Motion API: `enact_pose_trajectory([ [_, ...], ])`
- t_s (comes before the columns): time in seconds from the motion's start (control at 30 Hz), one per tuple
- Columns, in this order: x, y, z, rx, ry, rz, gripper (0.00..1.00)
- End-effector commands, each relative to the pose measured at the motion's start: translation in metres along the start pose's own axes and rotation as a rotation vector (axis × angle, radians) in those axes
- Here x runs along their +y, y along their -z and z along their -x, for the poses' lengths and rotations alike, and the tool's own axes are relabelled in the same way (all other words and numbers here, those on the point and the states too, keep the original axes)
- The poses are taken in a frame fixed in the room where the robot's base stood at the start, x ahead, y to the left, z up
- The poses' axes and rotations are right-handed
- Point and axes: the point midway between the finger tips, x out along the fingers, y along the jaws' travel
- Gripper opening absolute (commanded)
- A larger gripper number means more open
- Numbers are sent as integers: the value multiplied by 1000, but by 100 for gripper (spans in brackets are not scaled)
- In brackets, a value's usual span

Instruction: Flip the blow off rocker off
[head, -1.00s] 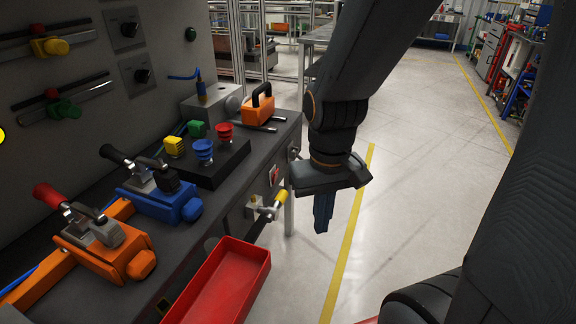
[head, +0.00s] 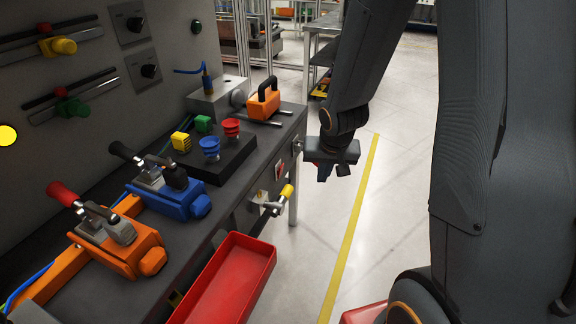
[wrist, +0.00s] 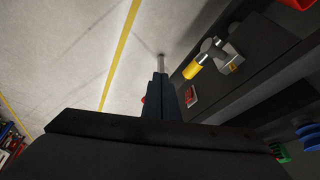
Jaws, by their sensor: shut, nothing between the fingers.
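A small red piece (head: 279,170), perhaps the blow off rocker, sits on the front face of the bench below its top edge. No label on it is readable. It also shows in the wrist view (wrist: 191,96), just right of the fingers. My gripper (head: 325,172) is in front of the bench's right end, to the right of the red piece and apart from it. Its fingers (wrist: 160,82) are together and empty in the wrist view. Which way the rocker is tipped cannot be told.
A valve with a yellow handle (head: 279,201) sticks out from the bench front beside the red piece. An open red bin (head: 235,280) hangs lower left. Clamps, suction cups and an orange handled block (head: 263,105) stand on the bench top (head: 232,183).

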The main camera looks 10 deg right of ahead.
Motion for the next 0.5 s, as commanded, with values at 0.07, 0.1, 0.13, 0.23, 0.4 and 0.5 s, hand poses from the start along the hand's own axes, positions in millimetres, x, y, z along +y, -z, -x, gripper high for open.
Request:
enact_pose_trajectory([
  [0.07,-2,21,-21,56,46,-58,0],
  [0.1,-5,31,-30,85,76,-87,0],
  [0.13,-7,37,-37,104,98,-107,0],
  [0.23,-16,53,-56,151,176,-170,0],
  [0.4,-26,65,-74,189,275,-242,0],
  [0.5,-29,68,-78,198,303,-261,0],
])
